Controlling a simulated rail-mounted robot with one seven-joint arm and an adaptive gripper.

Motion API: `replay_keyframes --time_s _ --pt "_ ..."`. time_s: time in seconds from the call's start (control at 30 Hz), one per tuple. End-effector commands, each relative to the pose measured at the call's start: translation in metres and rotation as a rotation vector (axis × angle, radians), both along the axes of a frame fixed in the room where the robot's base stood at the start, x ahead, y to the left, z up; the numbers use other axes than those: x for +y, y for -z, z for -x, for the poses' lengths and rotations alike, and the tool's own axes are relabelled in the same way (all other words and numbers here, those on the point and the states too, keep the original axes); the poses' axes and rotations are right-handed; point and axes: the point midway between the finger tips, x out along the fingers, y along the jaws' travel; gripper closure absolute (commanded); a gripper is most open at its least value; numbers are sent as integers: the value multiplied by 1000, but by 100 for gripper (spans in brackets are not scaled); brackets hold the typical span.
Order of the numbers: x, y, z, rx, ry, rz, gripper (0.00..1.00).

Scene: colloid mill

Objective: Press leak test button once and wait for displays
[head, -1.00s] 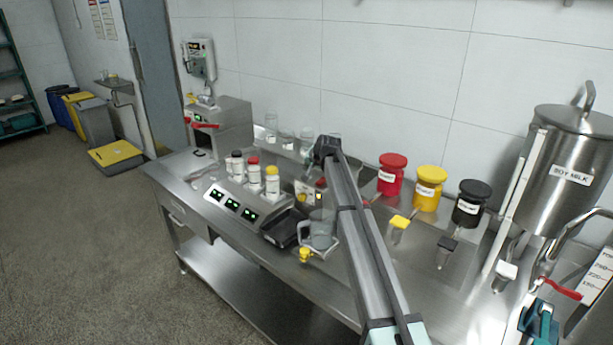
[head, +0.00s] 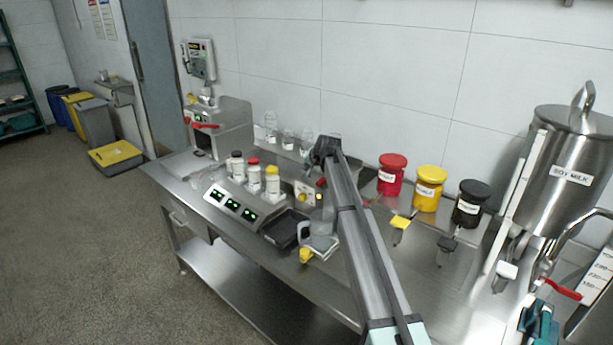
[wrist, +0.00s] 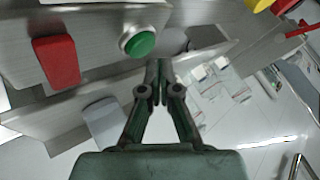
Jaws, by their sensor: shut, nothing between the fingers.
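In the wrist view my gripper (wrist: 158,80) is shut and empty. Its fingertips are just below and right of a round green button (wrist: 140,43) in a pale collar on a metal surface. A gap shows between fingertips and button in the picture; the depth is hard to judge. I cannot read a label on the button. In the head view my arm hides most of the gripper area, beside a small panel (head: 304,194) with a yellow light. Three small displays with green digits (head: 232,205) are lit on the sloped console; the digits are too small to read.
A red block-shaped part (wrist: 57,60) is left of the button. A clear pitcher (head: 320,240) and black tray (head: 286,228) stand near the arm. Capped bottles (head: 254,174) stand behind the console. Red, yellow and black jars (head: 428,188) are at right.

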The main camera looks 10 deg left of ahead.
Motion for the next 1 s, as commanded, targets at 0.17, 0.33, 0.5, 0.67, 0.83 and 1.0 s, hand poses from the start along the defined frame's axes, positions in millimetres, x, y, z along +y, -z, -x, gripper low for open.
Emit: replay_keyframes --time_s 0.17,0.33,0.5,0.67,0.83,1.0 --pt "0 5 0 0 0 0 100" --pt "0 9 0 0 0 0 100" --pt "0 8 0 0 0 0 100" --pt "0 9 0 0 0 0 100" --pt "0 10 0 0 0 0 100" --pt "0 12 0 0 0 0 100"
